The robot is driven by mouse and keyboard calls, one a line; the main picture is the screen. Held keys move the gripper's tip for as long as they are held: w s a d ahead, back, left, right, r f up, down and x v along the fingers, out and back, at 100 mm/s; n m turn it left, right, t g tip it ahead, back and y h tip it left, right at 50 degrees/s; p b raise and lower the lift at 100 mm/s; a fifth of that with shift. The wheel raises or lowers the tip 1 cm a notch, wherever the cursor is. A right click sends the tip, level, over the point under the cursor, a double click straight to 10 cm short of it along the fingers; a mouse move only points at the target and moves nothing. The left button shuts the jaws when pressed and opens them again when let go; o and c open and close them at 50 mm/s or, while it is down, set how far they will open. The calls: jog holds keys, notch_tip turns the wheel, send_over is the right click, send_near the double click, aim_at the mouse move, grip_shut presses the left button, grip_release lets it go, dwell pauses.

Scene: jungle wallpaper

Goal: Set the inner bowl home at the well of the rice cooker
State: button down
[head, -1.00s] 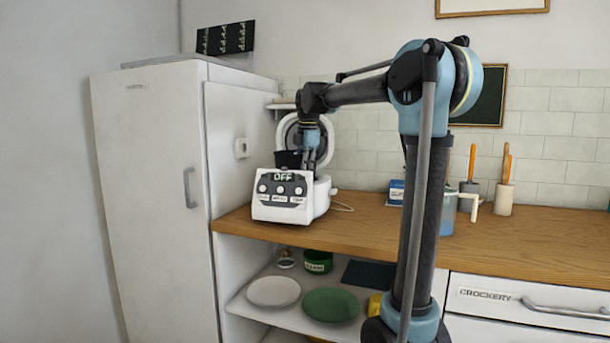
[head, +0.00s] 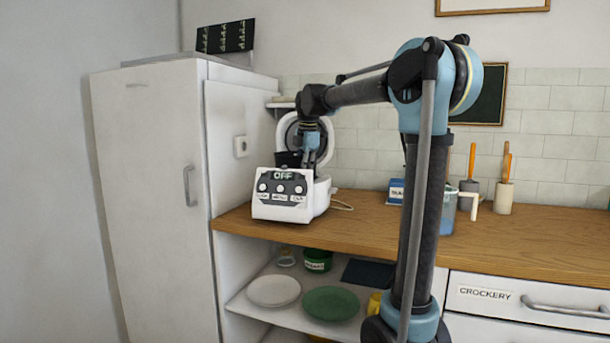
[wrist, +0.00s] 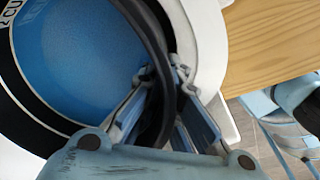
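The white rice cooker (head: 283,208) stands on the counter, its panel reading OFF and its lid (head: 288,126) raised behind. The dark inner bowl (head: 288,159) shows above the front panel, at the cooker's opening. In the wrist view the bowl has a blue inside (wrist: 85,60) and a dark rim. My gripper (head: 312,163) is at the bowl's right side, pointing down. In the wrist view my gripper's fingers (wrist: 163,76) are on either side of the dark rim, closed on it. The cooker's white rim (wrist: 208,40) lies around the bowl. The bowl's underside and the well are hidden.
A tall white fridge (head: 150,190) stands close left of the cooker. The wooden counter (head: 375,230) is clear to the cooker's right, up to a blue-labelled box (head: 396,191) and a blue jug (head: 447,215). Plates (head: 273,291) lie on the open shelf below.

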jog(key=shift+f, duration=0.45)
jog(key=shift+r, duration=0.45)
jog(key=shift+r, duration=0.3)
jog(key=shift+r, duration=0.25)
